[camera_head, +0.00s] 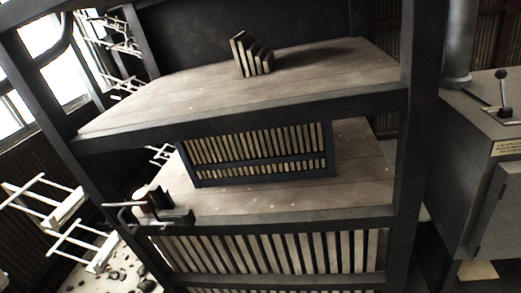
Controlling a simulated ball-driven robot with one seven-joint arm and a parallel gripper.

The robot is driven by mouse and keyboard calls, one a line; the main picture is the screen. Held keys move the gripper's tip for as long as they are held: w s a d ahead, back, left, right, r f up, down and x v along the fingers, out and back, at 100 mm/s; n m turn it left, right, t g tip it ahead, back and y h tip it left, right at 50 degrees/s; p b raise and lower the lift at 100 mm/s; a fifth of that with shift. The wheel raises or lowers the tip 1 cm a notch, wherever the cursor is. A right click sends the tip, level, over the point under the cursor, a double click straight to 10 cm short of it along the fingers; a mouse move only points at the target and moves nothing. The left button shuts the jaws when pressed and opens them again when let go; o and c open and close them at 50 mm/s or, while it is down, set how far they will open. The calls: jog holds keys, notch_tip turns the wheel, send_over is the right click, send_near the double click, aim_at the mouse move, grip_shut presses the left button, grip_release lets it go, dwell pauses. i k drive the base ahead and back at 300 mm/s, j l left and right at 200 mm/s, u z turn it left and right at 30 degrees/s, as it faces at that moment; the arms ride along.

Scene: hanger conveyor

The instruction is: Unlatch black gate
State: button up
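A dark-framed gate (262,179) with pale upright slats stands between the two wooden shelves of a black rack. It is tilted in the picture. A dark latch-like block (178,217) with a bent metal handle (126,207) sits at the left front corner of the lower shelf, to the left of the slatted gate. I cannot tell whether this latch is fastened or which panel it belongs to. A second slatted panel (275,252) is below the lower shelf.
The upper shelf (150,110) holds a few small wooden blocks (250,56). White hanger frames (65,215) hang at the left, above a pale surface with dark lumps (120,270). A black rack post (421,110) and a grey cabinet (475,165) with a lever stand at the right.

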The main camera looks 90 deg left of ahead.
aim_at(163, 230)
jog(key=u, duration=3.15)
